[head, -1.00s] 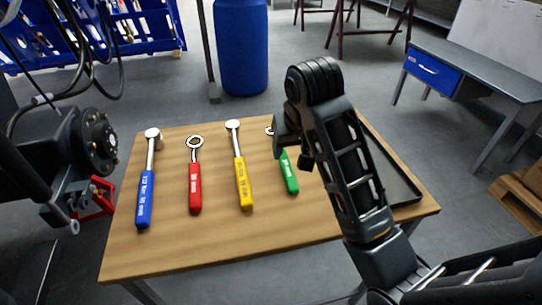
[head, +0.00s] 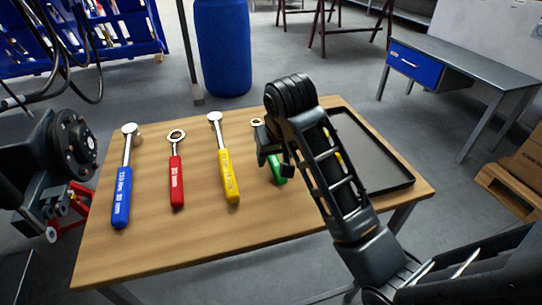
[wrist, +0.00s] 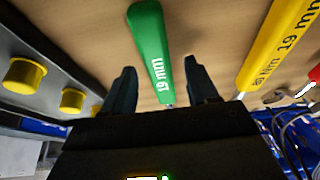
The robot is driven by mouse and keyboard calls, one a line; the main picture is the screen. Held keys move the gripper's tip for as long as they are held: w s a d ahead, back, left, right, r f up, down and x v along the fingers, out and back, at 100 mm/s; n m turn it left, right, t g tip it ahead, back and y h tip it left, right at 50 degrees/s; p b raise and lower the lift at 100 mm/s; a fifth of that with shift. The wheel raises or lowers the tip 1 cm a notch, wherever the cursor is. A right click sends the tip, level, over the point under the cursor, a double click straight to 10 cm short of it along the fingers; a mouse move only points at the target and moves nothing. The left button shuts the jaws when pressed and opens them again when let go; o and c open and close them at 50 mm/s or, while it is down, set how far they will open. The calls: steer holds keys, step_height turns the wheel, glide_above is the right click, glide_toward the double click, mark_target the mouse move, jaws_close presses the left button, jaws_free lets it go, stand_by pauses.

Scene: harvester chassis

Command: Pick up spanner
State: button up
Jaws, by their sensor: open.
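A green-handled ring spanner (head: 279,174) lies on the table, partly hidden by my arm in the head view. Its handle, marked 19 mm, shows in the wrist view (wrist: 150,45). A red-handled ring spanner (head: 177,182) lies to its left, past a yellow-handled wrench. My gripper (head: 268,158) is over the green spanner. In the wrist view my gripper (wrist: 161,85) is open, with the green handle in line with the gap between its fingers. Nothing is held. I cannot tell the height of the fingers above the handle.
A yellow-handled wrench (head: 228,175) and a blue-handled wrench (head: 122,197) lie on the wooden table (head: 190,240). A black tray (head: 390,182) with yellow pieces is behind my arm, on the right. A dark machine part (head: 70,150) stands at the table's left.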

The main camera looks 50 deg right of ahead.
jaws_close()
stand_by(0.5)
